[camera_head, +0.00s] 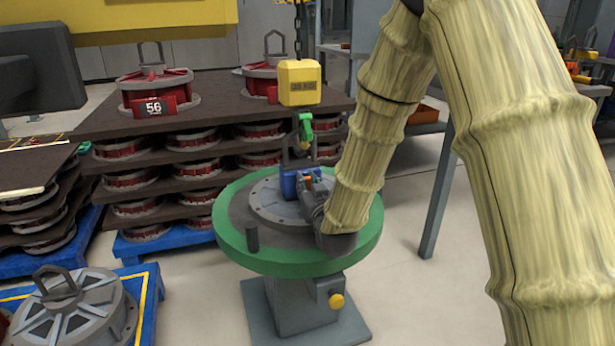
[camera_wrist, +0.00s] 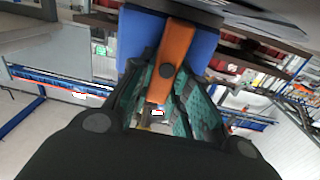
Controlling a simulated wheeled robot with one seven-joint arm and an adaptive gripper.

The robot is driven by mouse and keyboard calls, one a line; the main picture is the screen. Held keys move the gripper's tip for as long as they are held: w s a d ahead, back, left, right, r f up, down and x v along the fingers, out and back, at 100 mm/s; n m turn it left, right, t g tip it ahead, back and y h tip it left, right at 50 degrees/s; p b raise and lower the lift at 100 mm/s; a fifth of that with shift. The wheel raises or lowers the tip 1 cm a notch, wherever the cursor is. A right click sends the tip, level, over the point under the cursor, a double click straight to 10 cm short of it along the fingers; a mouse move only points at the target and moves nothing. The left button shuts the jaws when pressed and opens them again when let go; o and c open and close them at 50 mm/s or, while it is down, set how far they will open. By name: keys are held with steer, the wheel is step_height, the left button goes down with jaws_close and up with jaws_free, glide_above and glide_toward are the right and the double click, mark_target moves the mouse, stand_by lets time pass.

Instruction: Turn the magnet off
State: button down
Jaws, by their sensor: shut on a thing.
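The magnet is a blue block (camera_head: 289,184) sitting on a round grey part on the green turntable. In the wrist view its blue body (camera_wrist: 139,38) shows at the top, with an orange lever (camera_wrist: 176,50) running down from it. My gripper (camera_head: 312,192) is at the right side of the magnet in the head view. In the wrist view, my gripper (camera_wrist: 162,88) has its teal-padded fingers on both sides of the lever and is shut on it. The lever's far end and exact contact are partly hidden between the fingers.
A yellow hoist (camera_head: 300,83) hangs on a chain above the magnet, with a green hook (camera_head: 305,128) below it. The green turntable (camera_head: 240,245) has a short dark post (camera_head: 252,237) at its front left. Stacked pallets (camera_head: 110,122) of red parts stand behind left. Open floor lies right of the pedestal.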

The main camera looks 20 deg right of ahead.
steer(key=shift+n, duration=0.3)
steer(key=c, duration=1.3)
jaws_free()
steer(key=shift+s, duration=0.1)
steer(key=s, duration=1.1)
steer(key=shift+s+a, duration=0.15)
steer(key=shift+s, duration=0.25)
